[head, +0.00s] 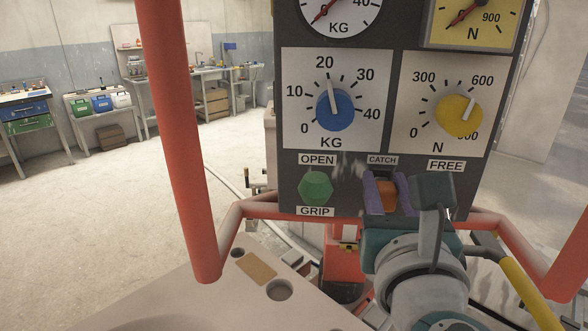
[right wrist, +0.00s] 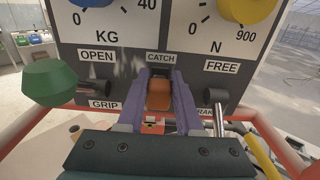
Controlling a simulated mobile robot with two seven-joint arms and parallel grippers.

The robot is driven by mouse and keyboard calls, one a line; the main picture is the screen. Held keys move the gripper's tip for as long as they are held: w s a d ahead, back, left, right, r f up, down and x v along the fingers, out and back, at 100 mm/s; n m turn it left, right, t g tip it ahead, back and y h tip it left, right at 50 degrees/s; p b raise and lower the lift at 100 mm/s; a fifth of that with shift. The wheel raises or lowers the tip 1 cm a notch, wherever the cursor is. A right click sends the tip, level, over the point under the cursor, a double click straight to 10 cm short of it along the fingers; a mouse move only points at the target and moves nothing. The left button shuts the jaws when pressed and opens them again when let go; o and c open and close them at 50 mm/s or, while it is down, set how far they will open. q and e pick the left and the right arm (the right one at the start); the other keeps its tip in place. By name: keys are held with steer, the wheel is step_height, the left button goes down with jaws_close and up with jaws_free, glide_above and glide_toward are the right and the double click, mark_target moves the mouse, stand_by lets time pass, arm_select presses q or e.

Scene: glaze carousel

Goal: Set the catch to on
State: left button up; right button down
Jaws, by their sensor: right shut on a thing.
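The catch is an orange rocker (head: 387,194) under the CATCH label on the dark panel (head: 345,170). It also shows in the right wrist view (right wrist: 159,95). My right gripper (head: 386,181) has one purple finger on each side of the catch and is shut on it. The fingers hide the catch's sides, and I cannot tell whether it is on or off. No on or off mark is readable beside it. My left gripper is not in view.
Left of the catch is a green knob (head: 316,187) between OPEN and GRIP. Above are a blue dial (head: 335,109) and a yellow dial (head: 459,114). A dark post (right wrist: 214,96) stands right of my fingers, under FREE. Red bars (head: 180,130) frame the panel.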

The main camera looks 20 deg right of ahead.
step_height(320, 180, down, 4)
steer(key=b, duration=0.4)
steer(key=shift+f, duration=0.25)
steer(key=c, duration=0.6)
jaws_free()
steer(key=shift+o, duration=0.2)
steer(key=shift+r, duration=0.1)
